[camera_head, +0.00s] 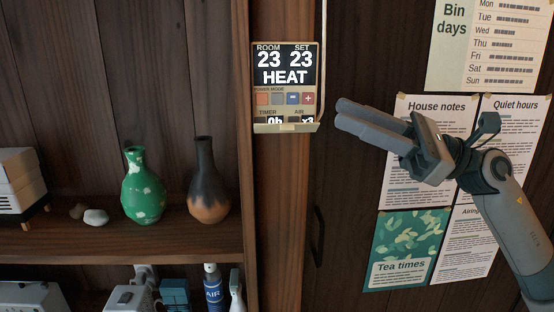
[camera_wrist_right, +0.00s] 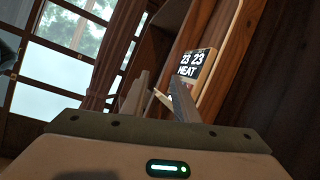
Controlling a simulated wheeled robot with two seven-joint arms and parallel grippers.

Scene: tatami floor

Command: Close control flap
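The control panel (camera_head: 286,82) is on a wooden post and reads 23, 23 and HEAT. Its flap (camera_head: 287,127) is open, folded down and sticking out at the bottom edge, leaving the buttons and the TIMER and AIR rows uncovered. My right gripper (camera_head: 338,112) is to the right of the flap, fingers pointing left at it, apparently apart from it. In the right wrist view, its fingers (camera_wrist_right: 158,95) show a gap with nothing held, and the panel (camera_wrist_right: 194,66) is beyond them. My left gripper is not in view.
A shelf (camera_head: 120,240) at left holds a green vase (camera_head: 144,190) and a dark brown vase (camera_head: 206,185). A thin pale strip (camera_head: 323,60) runs down beside the panel. Paper notices (camera_head: 420,112) hang behind my right arm. A dark handle (camera_head: 318,236) is below.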

